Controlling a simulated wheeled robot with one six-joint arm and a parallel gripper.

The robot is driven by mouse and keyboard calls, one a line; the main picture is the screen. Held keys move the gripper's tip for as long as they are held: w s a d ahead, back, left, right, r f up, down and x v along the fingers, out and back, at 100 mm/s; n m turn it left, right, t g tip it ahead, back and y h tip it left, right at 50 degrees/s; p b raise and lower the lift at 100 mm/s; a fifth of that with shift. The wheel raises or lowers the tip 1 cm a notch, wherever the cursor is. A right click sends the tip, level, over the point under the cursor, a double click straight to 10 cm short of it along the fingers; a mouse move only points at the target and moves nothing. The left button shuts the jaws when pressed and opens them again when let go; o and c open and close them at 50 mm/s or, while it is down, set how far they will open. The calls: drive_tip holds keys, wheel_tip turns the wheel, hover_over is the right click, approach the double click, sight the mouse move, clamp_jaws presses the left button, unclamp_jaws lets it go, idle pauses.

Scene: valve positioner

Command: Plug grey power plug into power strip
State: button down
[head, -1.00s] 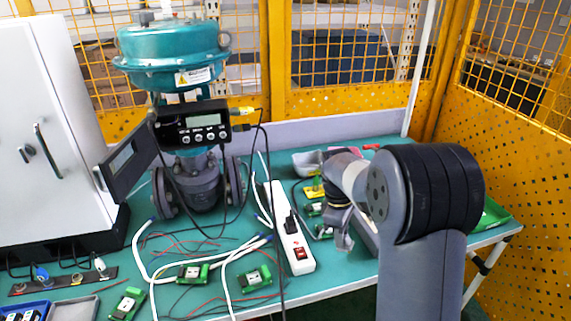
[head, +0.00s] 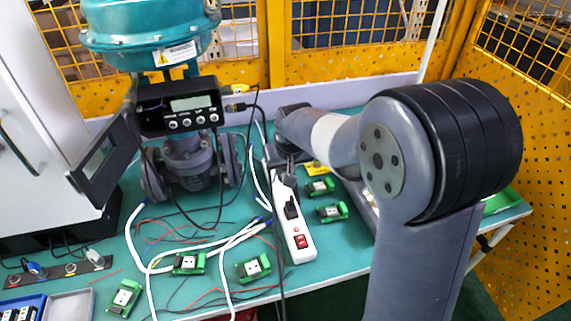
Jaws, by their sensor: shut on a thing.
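The white power strip (head: 297,240) lies lengthwise on the teal table, with a red switch at its near end. A black plug (head: 291,208) sits in it near the middle. My gripper (head: 281,170) is over the far end of the strip, pointing down. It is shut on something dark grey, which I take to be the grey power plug. My arm and gripper hide most of the held plug and the strip's far sockets. I cannot tell whether the plug touches the strip.
The valve with its teal actuator (head: 150,35) and black positioner (head: 180,108) stands left of the gripper. A black cable hangs close beside the gripper. Several green modules (head: 254,268) and loose white and red wires lie around the strip. A white cabinet (head: 40,130) is at the left.

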drive_tip(key=shift+f+b, duration=2.45)
drive_tip(key=shift+f, duration=1.15)
drive_tip(key=shift+f+b, duration=0.5)
drive_tip(key=shift+f, duration=0.05)
drive_tip(key=c, duration=0.8)
unclamp_jaws()
drive_tip(key=shift+c, duration=0.2)
drive_tip(key=p+v, duration=0.4)
drive_tip(key=v, duration=0.3)
